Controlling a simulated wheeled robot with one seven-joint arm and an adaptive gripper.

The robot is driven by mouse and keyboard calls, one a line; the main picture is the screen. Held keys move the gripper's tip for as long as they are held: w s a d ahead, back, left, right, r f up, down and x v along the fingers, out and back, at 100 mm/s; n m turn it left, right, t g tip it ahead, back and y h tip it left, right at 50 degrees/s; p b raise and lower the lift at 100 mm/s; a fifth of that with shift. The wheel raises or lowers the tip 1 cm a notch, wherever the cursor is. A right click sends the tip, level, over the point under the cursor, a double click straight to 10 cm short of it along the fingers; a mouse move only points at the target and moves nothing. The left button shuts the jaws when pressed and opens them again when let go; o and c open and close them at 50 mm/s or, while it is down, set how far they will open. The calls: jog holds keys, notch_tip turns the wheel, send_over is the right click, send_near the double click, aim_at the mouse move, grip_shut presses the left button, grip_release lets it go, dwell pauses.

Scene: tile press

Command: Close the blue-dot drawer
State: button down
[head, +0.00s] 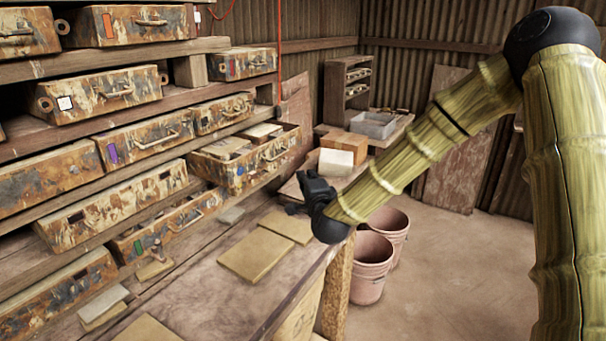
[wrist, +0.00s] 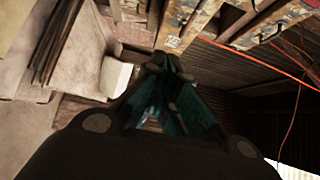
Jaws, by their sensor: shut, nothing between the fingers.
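One drawer (head: 232,177) stands pulled out on the right end of the middle shelf row, with flat pieces lying inside it. Its front is rusty and mottled, with a metal handle. A mottled drawer front (wrist: 183,20) shows beyond the fingertips at the top.
Other drawers with coloured marks, such as a purple-marked one (head: 150,138) and a green-marked one (head: 165,226), fill the shelves. Flat tiles (head: 255,254) lie on the workbench (head: 205,295) below. Pink buckets (head: 371,270) stand on the floor. A cardboard box (head: 344,143) is behind my gripper.

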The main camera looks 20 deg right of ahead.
jog(key=p, duration=0.3)
send_near(285, 156)
jog(key=d, duration=0.3)
jog(key=shift+w+a+p, duration=0.25)
jog(key=shift+w+a, duration=0.15)
jog(key=shift+w, duration=0.3)
jog(key=shift+w+a+p, duration=0.3)
jog(key=shift+w+a, duration=0.1)
jog(key=shift+w, duration=0.35)
jog(key=shift+w+a+p, duration=0.25)
jog(key=shift+w+a, duration=0.2)
jog(key=shift+w, duration=0.25)
